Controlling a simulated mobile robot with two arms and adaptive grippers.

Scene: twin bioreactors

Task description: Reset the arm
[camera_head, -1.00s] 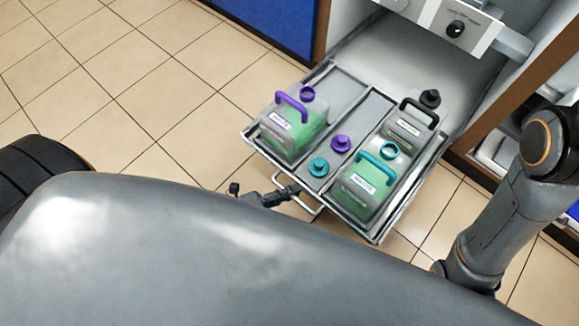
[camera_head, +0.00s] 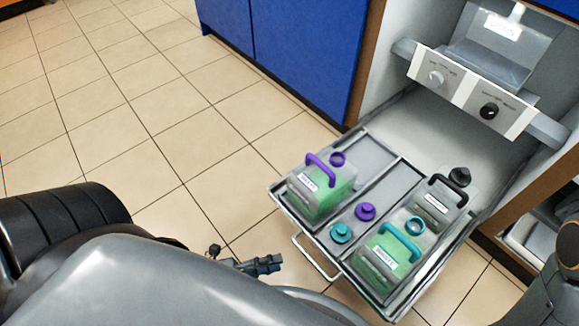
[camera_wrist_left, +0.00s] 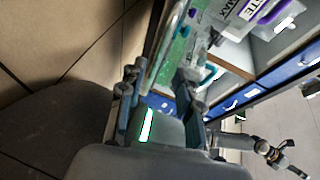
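My left gripper (camera_head: 272,264) is low in the middle of the head view, left of the drawer's front handle (camera_head: 316,258), with a small gap between them. In the left wrist view its two fingers (camera_wrist_left: 160,92) stand apart with nothing between them. The drawer (camera_head: 283,203) is pulled out and holds the jugs. My right arm (camera_head: 553,292) shows at the lower right edge of the head view, its gripper out of that picture. A small gripper-like part (camera_wrist_left: 280,155) shows at the right of the left wrist view, too small to read.
In the drawer are a purple-handled jug (camera_head: 318,192), a teal-handled jug (camera_head: 388,262), a black-handled jug (camera_head: 440,205) and loose caps, purple (camera_head: 365,211) and teal (camera_head: 341,232). A control panel (camera_head: 470,92) is above. Blue cabinets (camera_head: 300,55) stand behind. Tiled floor (camera_head: 150,120) at left is clear.

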